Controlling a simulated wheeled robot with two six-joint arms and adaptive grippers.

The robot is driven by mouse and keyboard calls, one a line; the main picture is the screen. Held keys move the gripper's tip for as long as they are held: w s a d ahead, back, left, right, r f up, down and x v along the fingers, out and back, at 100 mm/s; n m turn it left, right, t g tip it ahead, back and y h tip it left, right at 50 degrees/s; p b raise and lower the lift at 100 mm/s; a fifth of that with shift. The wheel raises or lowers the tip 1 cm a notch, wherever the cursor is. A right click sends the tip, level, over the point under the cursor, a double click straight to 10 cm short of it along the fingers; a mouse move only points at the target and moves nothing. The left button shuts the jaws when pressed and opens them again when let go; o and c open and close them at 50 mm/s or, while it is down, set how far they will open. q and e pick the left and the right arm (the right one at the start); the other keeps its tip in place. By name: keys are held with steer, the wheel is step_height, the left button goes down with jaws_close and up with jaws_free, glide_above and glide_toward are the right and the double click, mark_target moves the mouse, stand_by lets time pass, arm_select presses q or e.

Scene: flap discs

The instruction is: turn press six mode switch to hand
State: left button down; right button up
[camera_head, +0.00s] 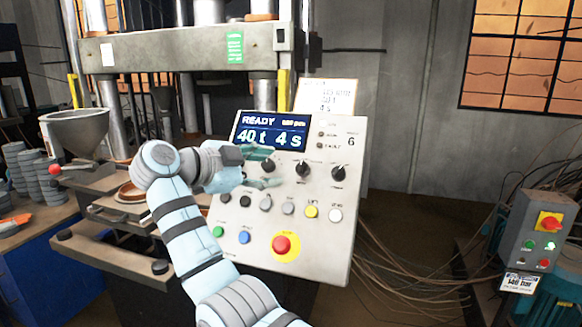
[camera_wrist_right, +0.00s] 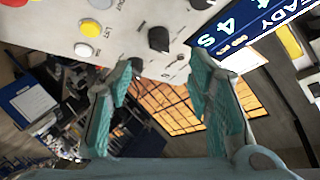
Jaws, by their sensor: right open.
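The press six control panel (camera_head: 342,235) stands tilted in front of the press, with a "6" at its upper right. Three black rotary knobs sit in a row below its display: a left knob (camera_head: 268,165), a middle knob (camera_head: 303,168) and a right knob (camera_head: 338,173). Their labels are too small to read, so I cannot tell which is the mode switch. My right gripper (camera_head: 277,168) is open and empty in front of the left part of this row. In the right wrist view its teal fingers (camera_wrist_right: 160,68) are apart, with a black knob (camera_wrist_right: 158,39) beyond them. My left gripper is out of view.
The display (camera_head: 272,132) reads READY, 40 t, 4 s. Several push buttons and a red emergency stop (camera_head: 281,245) lie below the knobs. A metal hopper (camera_head: 75,125) stands at left. A small switch box (camera_head: 536,240) and loose cables (camera_head: 400,270) are at right.

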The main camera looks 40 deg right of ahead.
mark_target(299, 169)
steer(key=p+x, duration=0.1)
steer(key=x, duration=0.8)
steer(key=shift+s+d, duration=0.1)
steer(key=shift+d, duration=0.05)
steer(key=shift+w+d+f, duration=0.2)
steer(key=shift+w+d, duration=0.05)
steer(key=shift+d, duration=0.05)
steer(key=shift+s+a+r, duration=0.15)
steer(key=shift+s, duration=0.15)
jaws_close()
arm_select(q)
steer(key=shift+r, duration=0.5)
